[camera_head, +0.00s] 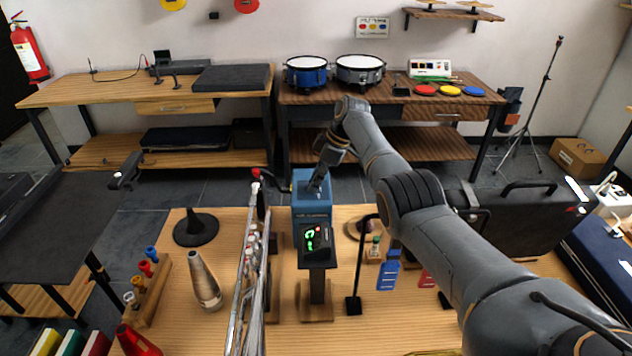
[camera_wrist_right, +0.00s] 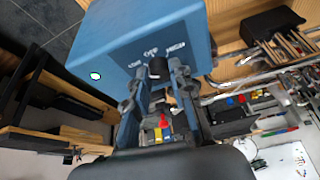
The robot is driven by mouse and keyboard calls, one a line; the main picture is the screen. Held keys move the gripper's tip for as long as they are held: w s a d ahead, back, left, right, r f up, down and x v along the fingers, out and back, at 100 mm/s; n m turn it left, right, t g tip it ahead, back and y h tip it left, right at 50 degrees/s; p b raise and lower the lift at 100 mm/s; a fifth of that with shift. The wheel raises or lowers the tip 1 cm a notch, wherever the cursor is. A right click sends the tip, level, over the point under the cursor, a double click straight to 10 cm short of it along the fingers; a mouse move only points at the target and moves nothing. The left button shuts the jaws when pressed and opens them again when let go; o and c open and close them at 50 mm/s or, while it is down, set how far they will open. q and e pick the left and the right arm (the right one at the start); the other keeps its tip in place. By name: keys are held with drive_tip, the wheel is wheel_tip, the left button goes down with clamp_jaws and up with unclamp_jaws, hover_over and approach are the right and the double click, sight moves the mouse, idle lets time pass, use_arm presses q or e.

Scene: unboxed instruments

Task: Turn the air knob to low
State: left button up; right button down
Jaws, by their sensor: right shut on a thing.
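The blue blower box (camera_head: 312,196) stands on a wooden post on the near table, with a lit green display (camera_head: 317,238) facing me. In the right wrist view its blue face (camera_wrist_right: 125,45) carries white lettering, with HIGH at one end and what looks like LOW at the other. The small black air knob (camera_wrist_right: 158,68) sits below the lettering. My right gripper (camera_head: 318,186) reaches over to the far side of the box. In the wrist view my right gripper (camera_wrist_right: 159,80) has a finger on each side of the knob and is shut on it. The knob's exact setting is unclear.
Long silver tubes (camera_head: 248,290) stand close left of the box. A thin black stand (camera_head: 361,265) is close on its right. A black case (camera_head: 515,222) lies to the right.

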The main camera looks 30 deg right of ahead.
drive_tip(key=shift+f, duration=0.1)
drive_tip(key=c, duration=1.1)
unclamp_jaws()
drive_tip(key=shift+c, duration=0.2)
drive_tip(key=shift+d+r, duration=0.2)
drive_tip(key=shift+r, duration=0.3)
drive_tip(key=v, duration=1.1)
drive_tip(key=shift+s+a+r, duration=0.1)
